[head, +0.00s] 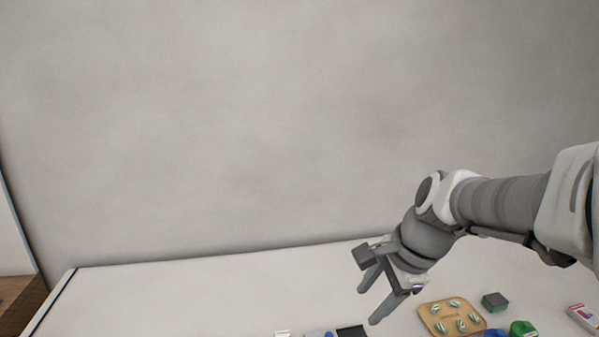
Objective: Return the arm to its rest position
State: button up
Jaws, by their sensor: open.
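My gripper (371,306) hangs above the white counter (210,292) in the right half of the head view. Its two fingers point down and to the left and stand apart, with nothing between them. My arm reaches in from the right edge, and its wrist is bent downward. No object is in the gripper's grasp. How high the fingertips are above the counter is hard to tell.
A tan tray (429,319) with several green-and-white pieces lies right of my gripper. Near it are a dark green block (495,301), a green item (522,328) and a pink-and-white box (584,317). A black item (351,331) sits at the bottom edge. The counter's left is clear.

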jog(key=s+d+r+n+t+h, duration=0.1)
jog(key=s+r+n+t+h, duration=0.1)
jog(key=s+n, duration=1.1)
jog(key=shift+s+d+r+n+h, duration=0.2)
jog(key=shift+d+r+n+h, duration=0.15)
jog(key=shift+n, duration=0.75)
